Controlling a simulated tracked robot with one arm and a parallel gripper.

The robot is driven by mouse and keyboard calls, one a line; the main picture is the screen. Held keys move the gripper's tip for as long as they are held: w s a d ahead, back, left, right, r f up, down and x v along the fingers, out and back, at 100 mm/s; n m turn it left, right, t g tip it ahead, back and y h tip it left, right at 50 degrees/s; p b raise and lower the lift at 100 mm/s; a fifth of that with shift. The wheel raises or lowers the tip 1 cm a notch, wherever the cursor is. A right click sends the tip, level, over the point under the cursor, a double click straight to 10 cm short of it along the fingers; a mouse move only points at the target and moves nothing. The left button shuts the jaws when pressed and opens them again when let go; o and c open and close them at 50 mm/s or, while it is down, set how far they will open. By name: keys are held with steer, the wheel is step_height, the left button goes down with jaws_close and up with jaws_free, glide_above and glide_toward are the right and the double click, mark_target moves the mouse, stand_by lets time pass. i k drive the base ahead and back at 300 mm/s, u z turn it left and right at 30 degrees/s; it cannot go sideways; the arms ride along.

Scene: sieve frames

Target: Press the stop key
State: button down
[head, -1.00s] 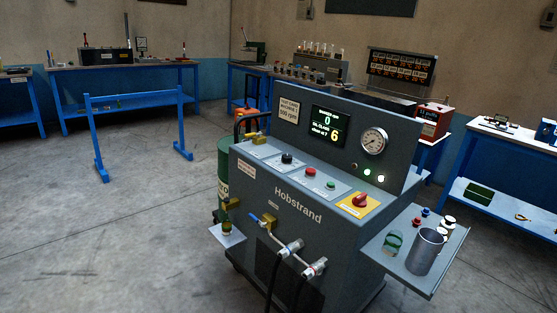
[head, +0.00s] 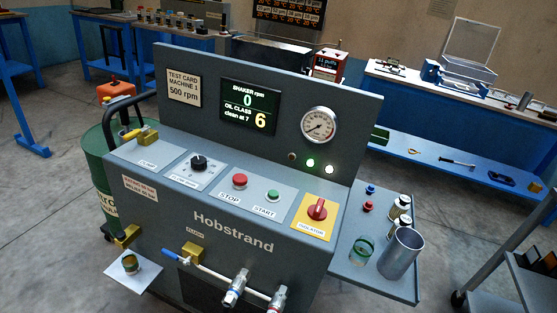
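The stop key is a red round button (head: 239,181) on the sloping panel of the grey Hobstrand machine (head: 233,225), above the label STOP. A green start button (head: 273,196) sits to its right, and a black knob (head: 199,163) to its left. A red isolator switch (head: 317,210) is on a yellow plate further right. The display (head: 249,107) reads shaker rpm 0 and oil class 6, clean at 7. My gripper is not in view, so its state and its distance from the stop key do not show.
A side shelf (head: 403,287) on the machine's right holds a metal cup (head: 401,252), a glass jar (head: 361,251) and small bottles. Valves and hose fittings (head: 237,287) stick out at the front. A green drum (head: 98,165) stands at the left. Blue benches line the back.

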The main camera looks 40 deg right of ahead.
mark_target(239, 179)
steer(key=z, duration=0.5)
steer(key=i, duration=0.85)
steer(key=z, duration=0.65)
steer(key=k, duration=0.85)
steer(key=z, duration=0.15)
steer(key=i, duration=0.9)
steer(key=u, duration=0.05)
